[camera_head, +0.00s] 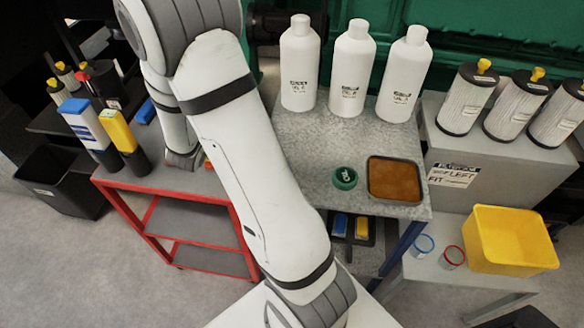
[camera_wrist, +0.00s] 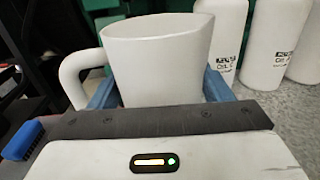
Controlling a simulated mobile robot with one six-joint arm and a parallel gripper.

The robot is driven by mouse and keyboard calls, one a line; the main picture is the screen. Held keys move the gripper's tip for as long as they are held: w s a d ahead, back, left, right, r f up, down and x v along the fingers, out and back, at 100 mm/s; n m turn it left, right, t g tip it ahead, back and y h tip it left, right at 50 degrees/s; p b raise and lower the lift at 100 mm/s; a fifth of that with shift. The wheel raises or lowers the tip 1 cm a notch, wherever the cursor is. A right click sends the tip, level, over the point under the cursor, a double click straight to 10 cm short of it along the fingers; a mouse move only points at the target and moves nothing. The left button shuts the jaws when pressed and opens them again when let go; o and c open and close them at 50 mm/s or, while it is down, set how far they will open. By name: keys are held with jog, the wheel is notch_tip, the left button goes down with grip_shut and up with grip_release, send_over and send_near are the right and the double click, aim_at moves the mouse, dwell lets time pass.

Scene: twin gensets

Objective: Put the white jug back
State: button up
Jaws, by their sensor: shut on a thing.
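The white jug (camera_wrist: 157,60) fills the middle of the wrist view, upright, with its handle on the left and its rim at the top. My gripper (camera_wrist: 159,90) is shut on the jug, with one blue finger at each side of its body. The jug's lower part is hidden behind the gripper body. In the head view my arm crosses the middle of the picture and hides both the jug and the gripper.
Three white bottles (camera_head: 352,68) stand at the back of the grey bench (camera_head: 310,180). A brown tray (camera_head: 395,180) and a green round item (camera_head: 344,178) lie in front. A red cart (camera_head: 185,190) is left; a yellow bin (camera_head: 510,240) and several filters (camera_head: 466,98) are right.

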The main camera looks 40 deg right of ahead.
jog(key=s+d+m+g+h+b, duration=0.1)
jog(key=s+d+m+g+b, duration=0.1)
jog(key=s+d+m+g, duration=0.5)
jog(key=s+d+m+g+h+b, duration=0.1)
jog(key=s+d+m+g+b, duration=0.1)
jog(key=s+m+g, duration=0.55)
jog(key=f+n+g, duration=0.1)
jog(key=f, duration=0.2)
jog(key=s+f+g+b, duration=0.1)
jog(key=f, duration=0.3)
jog(key=s+f+n+g, duration=0.1)
jog(key=f, duration=0.2)
jog(key=shift+f+n, duration=0.2)
jog(key=shift+n, duration=0.15)
jog(key=shift+f+b, duration=0.2)
jog(key=shift+b, duration=0.1)
jog(key=o, duration=1.2)
